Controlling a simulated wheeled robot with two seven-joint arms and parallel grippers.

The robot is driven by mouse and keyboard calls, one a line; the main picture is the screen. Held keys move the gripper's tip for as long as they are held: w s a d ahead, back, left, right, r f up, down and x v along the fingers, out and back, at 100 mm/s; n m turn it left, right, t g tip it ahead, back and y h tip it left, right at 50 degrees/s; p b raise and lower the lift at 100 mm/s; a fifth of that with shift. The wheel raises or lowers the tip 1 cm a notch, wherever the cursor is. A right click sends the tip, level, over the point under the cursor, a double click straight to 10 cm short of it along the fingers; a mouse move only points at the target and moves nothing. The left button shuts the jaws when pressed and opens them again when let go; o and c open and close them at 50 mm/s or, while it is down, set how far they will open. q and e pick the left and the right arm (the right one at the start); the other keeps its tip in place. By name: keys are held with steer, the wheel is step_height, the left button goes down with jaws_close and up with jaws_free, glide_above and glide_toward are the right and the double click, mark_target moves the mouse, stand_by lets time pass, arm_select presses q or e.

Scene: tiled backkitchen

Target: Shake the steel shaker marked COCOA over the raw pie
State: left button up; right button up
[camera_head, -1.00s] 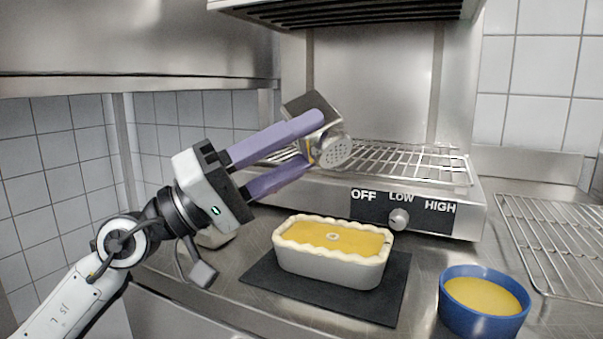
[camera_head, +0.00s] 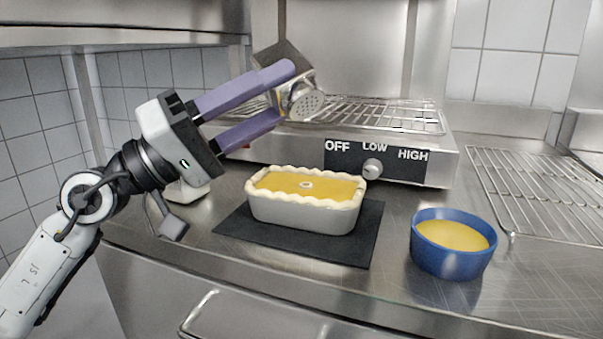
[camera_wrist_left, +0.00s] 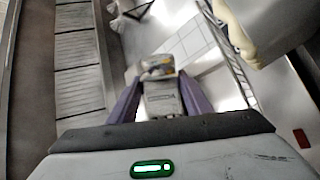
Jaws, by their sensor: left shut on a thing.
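The steel shaker (camera_head: 285,72) is gripped between the purple fingers of my left gripper (camera_head: 283,95). It is tilted, with its perforated lid facing down and to the right, above and behind the raw pie. I cannot read a COCOA mark on it. The raw pie (camera_head: 306,186) has a yellow filling, a wavy pale crust and a small round mark in the middle. Its pale dish sits on a dark mat (camera_head: 368,232). In the left wrist view the shaker (camera_wrist_left: 160,98) shows between the fingers. My right gripper is not in view.
A grill with a wire rack (camera_head: 395,115) and an OFF/LOW/HIGH knob (camera_head: 372,168) stands behind the pie. A blue bowl of yellow filling (camera_head: 452,245) is at the right front. Another wire rack (camera_head: 540,190) lies at the right. A pale object (camera_head: 187,192) is partly hidden behind my arm.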

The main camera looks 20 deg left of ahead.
arm_select(q)
steer(key=shift+s+r, duration=0.15)
steer(key=shift+r, duration=0.25)
